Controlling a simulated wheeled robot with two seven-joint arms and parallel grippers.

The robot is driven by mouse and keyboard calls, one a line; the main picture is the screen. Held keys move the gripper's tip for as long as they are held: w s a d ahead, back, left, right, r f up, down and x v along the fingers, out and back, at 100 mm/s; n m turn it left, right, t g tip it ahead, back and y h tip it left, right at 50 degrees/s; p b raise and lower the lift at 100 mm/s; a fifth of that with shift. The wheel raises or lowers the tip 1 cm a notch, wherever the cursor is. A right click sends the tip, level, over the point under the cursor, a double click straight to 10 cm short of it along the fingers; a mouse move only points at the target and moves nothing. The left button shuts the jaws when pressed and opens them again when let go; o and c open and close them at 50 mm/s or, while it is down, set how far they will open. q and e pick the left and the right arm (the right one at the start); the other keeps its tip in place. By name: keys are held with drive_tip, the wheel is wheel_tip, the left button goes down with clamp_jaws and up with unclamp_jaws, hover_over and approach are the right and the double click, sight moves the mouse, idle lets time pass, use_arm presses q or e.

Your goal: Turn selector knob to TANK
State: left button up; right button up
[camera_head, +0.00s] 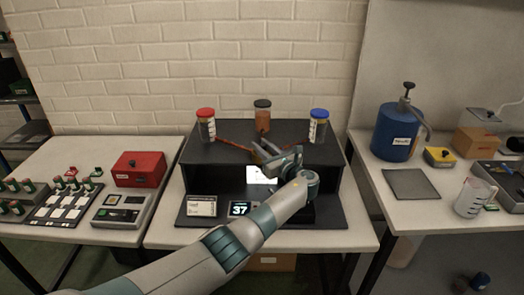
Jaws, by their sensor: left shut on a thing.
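A black two-level stand (222,178) sits on the middle table. Three jars stand on its top: one with a red cap (205,124), one with a dark cap and orange-brown contents (262,116), and one with a blue cap (318,125). My left gripper (264,153) is at the stand's upper front edge, where the tubes meet, shut on what seems to be the selector knob. The gripper hides the knob, and its pointing direction and any TANK label cannot be read. My right gripper is not in view.
The left table holds a red box (140,169) and vial racks. The right table holds a blue tank (396,133), a grey mat (411,184) and a measuring jug (474,199).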

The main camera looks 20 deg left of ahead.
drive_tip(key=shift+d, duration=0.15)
use_arm(q)
drive_tip(key=o, duration=1.1)
drive_tip(key=shift+c, duration=0.2)
drive_tip(key=shift+s+d, duration=0.1)
drive_tip(key=b+v, duration=0.3)
drive_tip(key=v, duration=1.4)
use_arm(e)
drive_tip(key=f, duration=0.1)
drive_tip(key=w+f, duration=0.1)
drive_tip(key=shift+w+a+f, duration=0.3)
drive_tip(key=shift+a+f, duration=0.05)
use_arm(q)
drive_tip(key=shift+s+d, duration=0.1)
